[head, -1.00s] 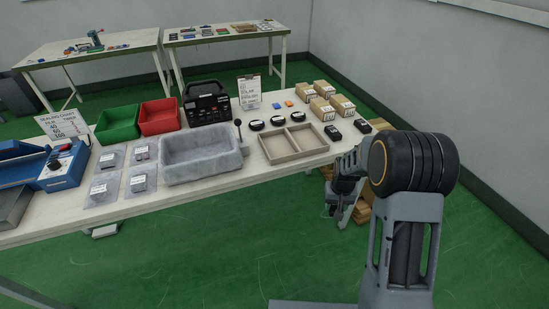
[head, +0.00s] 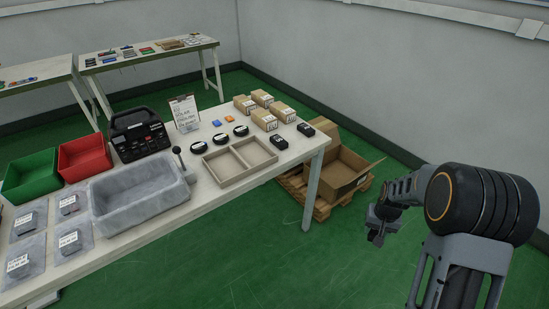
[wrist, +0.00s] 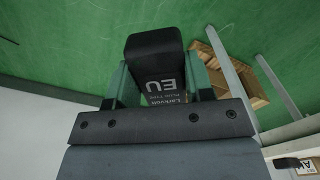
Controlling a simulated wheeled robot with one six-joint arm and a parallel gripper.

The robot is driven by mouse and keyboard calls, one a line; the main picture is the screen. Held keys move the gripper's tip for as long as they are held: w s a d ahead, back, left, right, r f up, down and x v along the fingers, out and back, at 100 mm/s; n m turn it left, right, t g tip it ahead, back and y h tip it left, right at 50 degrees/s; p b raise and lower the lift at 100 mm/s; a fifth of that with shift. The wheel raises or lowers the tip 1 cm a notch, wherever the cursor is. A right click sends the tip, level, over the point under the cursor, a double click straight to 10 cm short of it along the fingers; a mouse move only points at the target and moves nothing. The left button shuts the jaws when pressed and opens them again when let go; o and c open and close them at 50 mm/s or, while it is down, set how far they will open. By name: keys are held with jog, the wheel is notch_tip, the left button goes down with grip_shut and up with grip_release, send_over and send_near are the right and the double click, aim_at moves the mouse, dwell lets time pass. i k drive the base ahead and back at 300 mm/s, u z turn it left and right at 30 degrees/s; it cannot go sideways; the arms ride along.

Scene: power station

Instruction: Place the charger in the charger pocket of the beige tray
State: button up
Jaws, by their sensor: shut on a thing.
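My gripper (wrist: 158,85) is shut on a black charger (wrist: 155,52) with pale "EU" lettering, seen close up in the wrist view. In the head view, my gripper (head: 376,235) hangs over the green floor, right of the table and apart from it. The charger is too small and dark to make out there. The beige tray (head: 223,164) lies near the table's right end. It has two compartments side by side, and both look empty. I cannot tell from any marking which one is the charger pocket.
On the table (head: 215,200), two black blocks (head: 279,142) lie right of the tray, with several cartons (head: 264,119) and dark discs (head: 220,140) behind. A grey bin (head: 135,195) stands left. An open cardboard box (head: 345,172) sits on a pallet between table and arm.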

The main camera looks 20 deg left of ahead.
aim_at(225, 168)
jog(key=z, duration=1.1)
jog(key=i, duration=1.5)
jog(key=u, duration=3.35)
